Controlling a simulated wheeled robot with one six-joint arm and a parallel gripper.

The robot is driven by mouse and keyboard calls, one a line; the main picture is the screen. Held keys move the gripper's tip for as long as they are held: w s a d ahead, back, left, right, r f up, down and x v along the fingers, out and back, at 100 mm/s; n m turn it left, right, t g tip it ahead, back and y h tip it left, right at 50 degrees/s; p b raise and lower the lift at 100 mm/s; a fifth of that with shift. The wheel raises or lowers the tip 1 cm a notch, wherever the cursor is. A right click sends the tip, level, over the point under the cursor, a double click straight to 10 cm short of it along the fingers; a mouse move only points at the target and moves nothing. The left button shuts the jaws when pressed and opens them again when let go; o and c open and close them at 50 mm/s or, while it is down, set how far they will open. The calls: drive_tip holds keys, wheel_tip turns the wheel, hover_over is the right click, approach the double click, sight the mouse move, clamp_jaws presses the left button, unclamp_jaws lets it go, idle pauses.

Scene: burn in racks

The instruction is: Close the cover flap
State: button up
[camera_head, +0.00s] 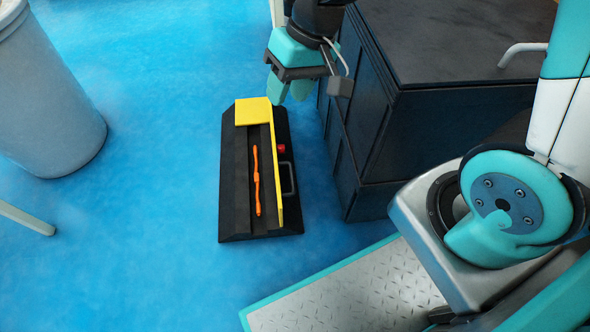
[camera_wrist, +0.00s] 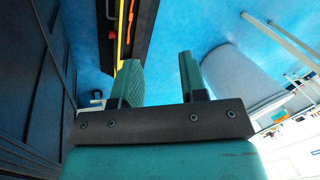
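A low black case (camera_head: 235,190) lies on the blue floor with its inside exposed. A yellow cover flap (camera_head: 277,190) shows as a thin, nearly edge-on strip along the case's right side, with a wider yellow panel at the far end. An orange strip-like part (camera_head: 257,182) lies in the case. My gripper (camera_head: 288,92) is above the far right end, close to the yellow panel; contact cannot be told. Its teal fingers are apart with nothing between them. In the wrist view the gripper (camera_wrist: 160,80) shows open, and the yellow strip (camera_wrist: 126,30) lies beyond the left finger.
A red knob (camera_head: 281,149) and dark handle (camera_head: 288,178) sit on the case's right side. A dark cabinet (camera_head: 400,130) stands close on the right. A grey bin (camera_head: 50,100) stands at left. Floor between bin and case is clear.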

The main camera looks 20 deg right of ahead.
drive_tip(key=w+d+f+m, duration=0.3)
drive_tip(key=w+f, duration=0.1)
drive_tip(key=f, duration=0.6)
drive_tip(key=m+h, duration=0.2)
approach(292, 175)
drive_tip(key=f+b, duration=0.2)
drive_tip(key=a+f+b, duration=0.1)
drive_tip(key=f+b, duration=0.5)
drive_tip(key=shift+w+a+f, duration=0.15)
drive_tip(key=shift+a+f, duration=0.05)
clamp_jaws()
